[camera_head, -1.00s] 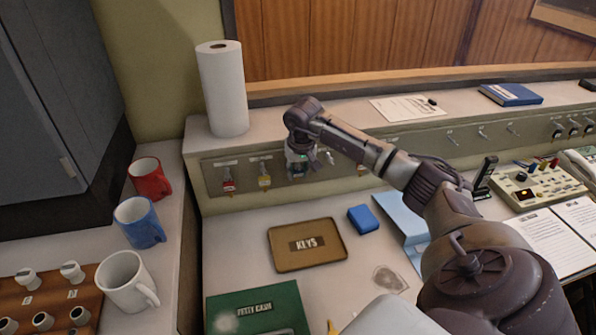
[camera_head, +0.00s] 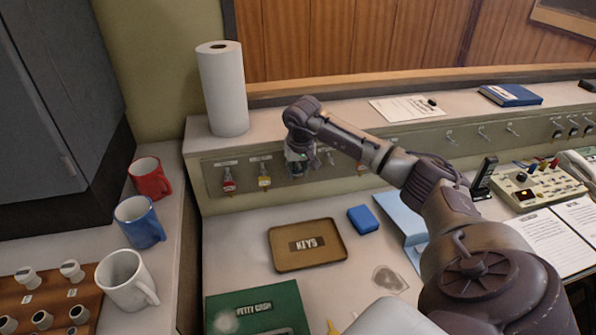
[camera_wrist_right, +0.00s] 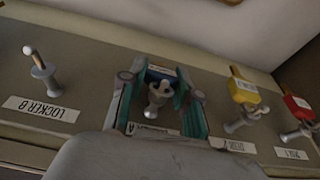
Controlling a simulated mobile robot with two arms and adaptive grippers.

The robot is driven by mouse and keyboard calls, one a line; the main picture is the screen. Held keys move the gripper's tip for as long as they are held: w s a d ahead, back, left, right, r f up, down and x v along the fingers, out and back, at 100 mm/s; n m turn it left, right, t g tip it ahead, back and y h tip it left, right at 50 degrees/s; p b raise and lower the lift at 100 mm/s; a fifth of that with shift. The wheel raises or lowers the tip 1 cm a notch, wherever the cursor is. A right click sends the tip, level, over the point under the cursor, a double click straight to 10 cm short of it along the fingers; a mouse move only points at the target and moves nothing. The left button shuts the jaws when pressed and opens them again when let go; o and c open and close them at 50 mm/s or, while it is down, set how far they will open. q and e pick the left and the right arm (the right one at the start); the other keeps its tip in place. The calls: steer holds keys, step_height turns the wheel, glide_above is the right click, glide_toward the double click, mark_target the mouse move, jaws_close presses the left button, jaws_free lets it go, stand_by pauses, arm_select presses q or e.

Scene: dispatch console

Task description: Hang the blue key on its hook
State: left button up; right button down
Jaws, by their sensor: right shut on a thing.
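My right gripper (camera_head: 298,168) is at the front of the key rail (camera_head: 410,145), to the right of the hung red and yellow keys. In the right wrist view its teal fingers (camera_wrist_right: 159,103) are shut on the blue key (camera_wrist_right: 163,73), of which only a small blue part shows between them. A metal hook (camera_wrist_right: 157,95) stands out between the fingers, in front of the blue part. I cannot tell whether the key hangs on the hook. The label below it is partly covered. My left gripper is not in view.
A yellow key (camera_wrist_right: 243,92) and a red key (camera_wrist_right: 298,107) hang beside my fingers. The Locker B hook (camera_wrist_right: 42,70) is bare. On the desk are an empty keys tray (camera_head: 277,262), a blue block (camera_head: 362,219) and a green petty cash box (camera_head: 230,315). A paper roll (camera_head: 222,90) stands above the rail.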

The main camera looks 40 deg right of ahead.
steer(key=shift+w+d+r, duration=0.25)
steer(key=shift+r, duration=0.05)
steer(key=c, duration=1.2)
jaws_free()
steer(key=o, duration=0.5)
steer(key=shift+w+f, duration=0.15)
steer(key=shift+f, duration=0.2)
steer(key=shift+c, duration=0.2)
steer(key=shift+a, duration=0.1)
steer(key=shift+p+v, duration=2.25)
steer(key=shift+v, duration=0.8)
steer(key=shift+f, duration=0.1)
